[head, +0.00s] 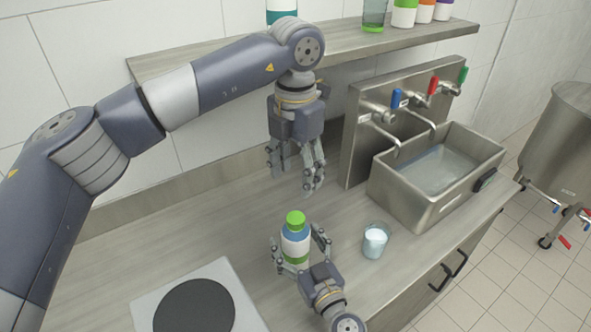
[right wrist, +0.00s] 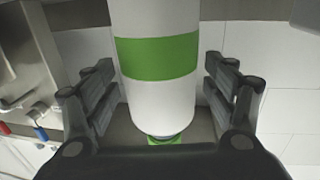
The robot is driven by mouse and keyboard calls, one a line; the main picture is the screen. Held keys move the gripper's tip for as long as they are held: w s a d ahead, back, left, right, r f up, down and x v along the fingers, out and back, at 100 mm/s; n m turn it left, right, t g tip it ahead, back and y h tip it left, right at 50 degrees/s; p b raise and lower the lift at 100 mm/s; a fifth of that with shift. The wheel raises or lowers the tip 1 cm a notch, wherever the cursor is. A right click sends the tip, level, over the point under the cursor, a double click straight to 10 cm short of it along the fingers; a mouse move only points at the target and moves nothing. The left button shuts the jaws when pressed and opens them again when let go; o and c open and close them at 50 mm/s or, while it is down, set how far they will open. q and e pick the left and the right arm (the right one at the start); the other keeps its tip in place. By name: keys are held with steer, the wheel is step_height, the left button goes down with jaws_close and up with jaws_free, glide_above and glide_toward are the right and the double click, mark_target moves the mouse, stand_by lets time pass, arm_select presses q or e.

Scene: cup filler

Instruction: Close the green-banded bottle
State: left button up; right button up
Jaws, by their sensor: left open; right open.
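The green-banded bottle (head: 296,243) stands upright on the counter in the head view, with a green cap (head: 295,218) at its top. It looks white with a bluish upper part there. The right wrist view, upside down, shows its white body and green band (right wrist: 158,57), with some green at the neck end. I cannot tell how firmly the cap sits. My right gripper (head: 300,250) is open around the bottle, with gaps on both sides between the bottle and its fingers in the right wrist view. My left gripper (head: 296,180) is open and empty, pointing down above the bottle.
A glass (head: 375,241) with white contents stands right of the bottle. The metal sink (head: 425,210) and its taps are behind it. A dark round hotplate (head: 194,307) is at the front left. A wall shelf (head: 345,48) with bottles runs behind my left arm. The counter's left is clear.

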steer(key=v, duration=1.1)
steer(key=shift+s, duration=0.35)
steer(key=shift+w+d, duration=0.1)
steer(key=shift+d, duration=0.15)
